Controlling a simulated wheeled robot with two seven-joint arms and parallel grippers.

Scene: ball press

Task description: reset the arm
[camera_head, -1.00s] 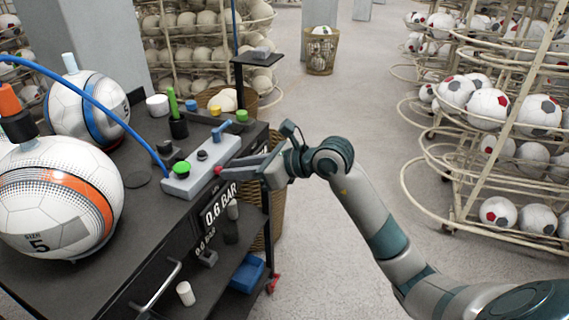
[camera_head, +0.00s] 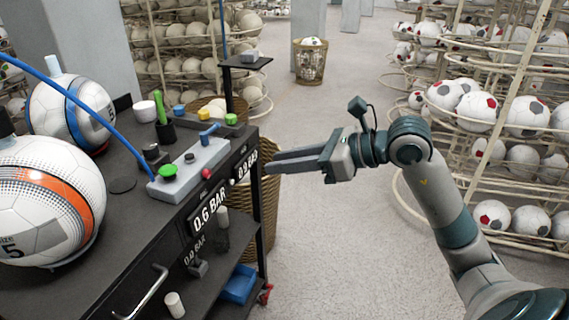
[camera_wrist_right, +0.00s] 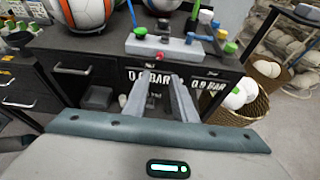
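My right gripper (camera_head: 268,162) hangs in the air to the right of the black workbench (camera_head: 122,232), clear of the control box. In the right wrist view, its two grey fingers (camera_wrist_right: 158,78) stand apart with nothing between them. They point toward the bench front. My left gripper is out of view.
A ball with an orange band (camera_head: 45,200) and a ball with a blue band (camera_head: 70,112) sit on the bench. A wicker basket (camera_head: 265,205) stands behind the gripper. Ball racks (camera_head: 490,230) stand at right. The floor between is clear.

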